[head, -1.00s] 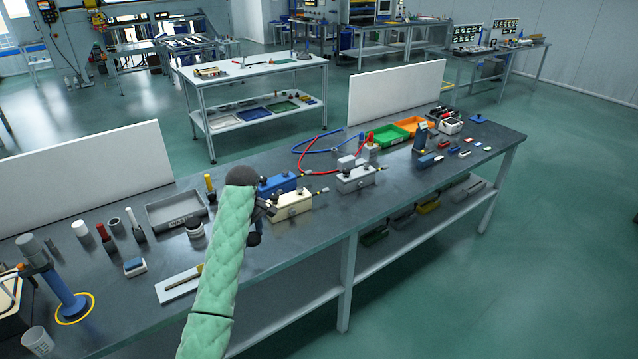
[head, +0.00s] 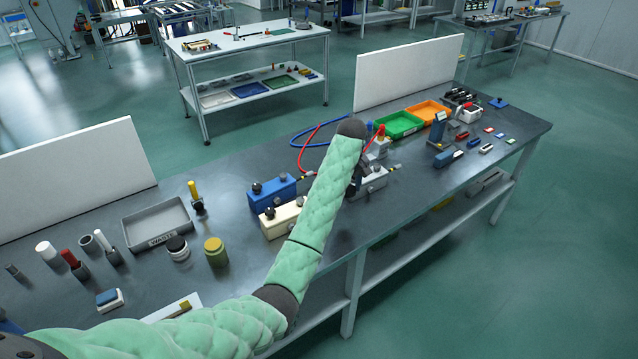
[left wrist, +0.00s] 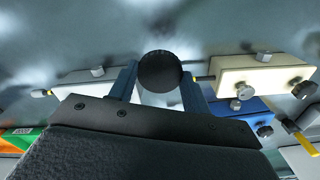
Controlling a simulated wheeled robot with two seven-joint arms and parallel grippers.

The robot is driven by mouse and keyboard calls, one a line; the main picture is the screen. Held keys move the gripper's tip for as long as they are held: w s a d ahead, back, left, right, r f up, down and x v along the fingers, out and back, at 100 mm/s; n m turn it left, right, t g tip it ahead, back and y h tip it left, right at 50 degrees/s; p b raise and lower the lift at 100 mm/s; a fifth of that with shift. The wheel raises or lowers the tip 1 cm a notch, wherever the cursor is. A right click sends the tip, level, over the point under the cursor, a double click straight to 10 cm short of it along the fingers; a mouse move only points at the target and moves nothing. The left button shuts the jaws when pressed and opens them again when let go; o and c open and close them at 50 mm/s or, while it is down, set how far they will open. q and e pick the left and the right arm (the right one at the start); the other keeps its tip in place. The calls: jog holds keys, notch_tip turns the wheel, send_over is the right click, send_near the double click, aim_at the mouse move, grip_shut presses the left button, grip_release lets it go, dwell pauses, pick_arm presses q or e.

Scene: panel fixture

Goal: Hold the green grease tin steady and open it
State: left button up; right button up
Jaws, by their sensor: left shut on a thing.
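The green grease tin (head: 216,253) stands upright on the bench, its olive-yellow lid on top, right of a black-lidded jar (head: 177,248). My left gripper (head: 357,182) is well to the right of the tin, by the grey box (head: 373,183), mostly hidden behind my own forearm. In the left wrist view its two blue-grey fingers (left wrist: 158,85) are shut on a round dark thing (left wrist: 160,72); I cannot tell what it is. The tin is not recognisable in the wrist view. My right gripper is not in view.
A blue box (head: 272,192) and a cream box (head: 284,218) stand between the tin and my left gripper. A grey waste tray (head: 158,236) is behind the jar. Green (head: 398,124) and orange (head: 429,112) trays lie further right. Bare bench surrounds the tin's front.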

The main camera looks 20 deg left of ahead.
pick_arm(q)
jog(key=a, duration=0.4)
jog(key=w+a+b, duration=0.1)
jog(key=a, duration=0.1)
jog(key=shift+f, duration=0.35)
jog(key=shift+a+f, duration=0.1)
jog(key=shift+a, duration=0.2)
jog(key=shift+w+a+f+m+p, duration=0.2)
jog(key=shift+a+f+m+p, duration=0.15)
jog(key=shift+a, duration=0.15)
jog(key=a+f+p, duration=0.1)
jog(key=a, duration=0.1)
jog(key=w+a+f+p, duration=0.1)
jog(key=a+f, duration=0.1)
jog(key=w+a+f+p, duration=0.1)
jog(key=a, duration=0.2)
jog(key=shift+f, duration=0.2)
jog(key=shift+a+f, duration=0.1)
jog(key=shift+f, duration=0.05)
notch_tip(320, 180, down, 3)
jog(key=shift+r+p, duration=0.2)
jog(key=shift+p, duration=0.65)
jog(key=shift+f, duration=0.7)
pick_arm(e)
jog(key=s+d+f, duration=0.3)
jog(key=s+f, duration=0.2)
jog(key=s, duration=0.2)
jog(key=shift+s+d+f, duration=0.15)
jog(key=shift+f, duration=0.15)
